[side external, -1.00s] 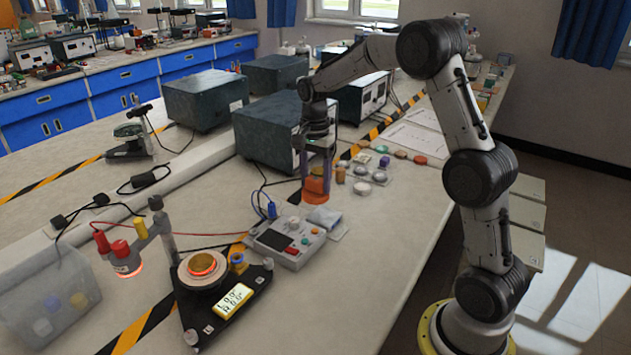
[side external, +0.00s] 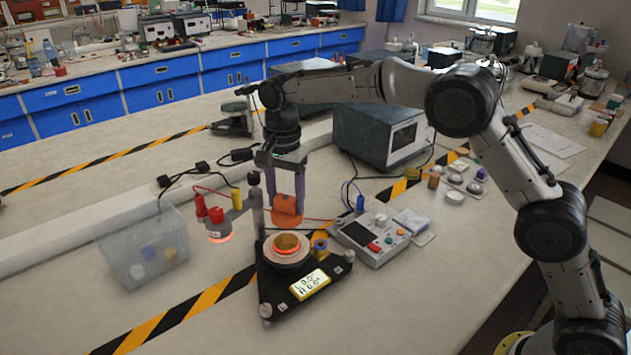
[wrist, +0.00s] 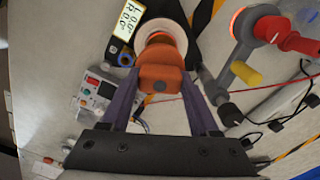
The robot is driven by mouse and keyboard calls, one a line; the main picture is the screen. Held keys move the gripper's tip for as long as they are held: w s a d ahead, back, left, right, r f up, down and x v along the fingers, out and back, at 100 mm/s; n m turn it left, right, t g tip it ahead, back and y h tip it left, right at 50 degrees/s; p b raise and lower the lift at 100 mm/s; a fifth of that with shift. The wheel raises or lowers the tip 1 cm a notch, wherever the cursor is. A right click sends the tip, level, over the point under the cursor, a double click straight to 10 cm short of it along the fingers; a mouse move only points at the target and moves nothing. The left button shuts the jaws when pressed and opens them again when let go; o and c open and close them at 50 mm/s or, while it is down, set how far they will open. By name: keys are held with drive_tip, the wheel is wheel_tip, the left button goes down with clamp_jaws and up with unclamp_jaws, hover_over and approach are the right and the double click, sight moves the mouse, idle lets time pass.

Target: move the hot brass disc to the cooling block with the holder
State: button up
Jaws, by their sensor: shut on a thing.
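My gripper (side external: 287,190) has purple fingers pointing down and is shut on the orange holder (side external: 287,208). The holder hangs just above and behind the hot brass disc (side external: 288,242), which glows orange-red at its rim. The disc sits on a pale round seat (side external: 287,258) on a black three-cornered stand. In the wrist view the orange holder (wrist: 160,72) is between the fingers and hides part of the disc and its seat (wrist: 172,24). Holder and disc look apart, but the exact gap is unclear. I cannot pick out the cooling block with certainty.
A post with a red-and-yellow-handled arm and glowing ring (side external: 220,237) stands close left of my gripper. A control box (side external: 371,240) is to the right, a clear bin (side external: 145,248) to the left. Dark cabinets (side external: 380,135) stand behind.

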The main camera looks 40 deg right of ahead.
sight(285, 213)
drive_tip(key=shift+s+a+f, duration=0.15)
drive_tip(key=shift+a+f, duration=0.15)
drive_tip(key=shift+a, duration=0.15)
drive_tip(key=shift+f, duration=2.2)
drive_tip(key=shift+f, duration=1.3)
idle(0.8)
drive_tip(key=shift+r, duration=0.2)
drive_tip(key=shift+r, duration=0.55)
drive_tip(key=shift+r, duration=0.1)
drive_tip(key=shift+r, duration=0.5)
drive_tip(key=shift+d, duration=0.1)
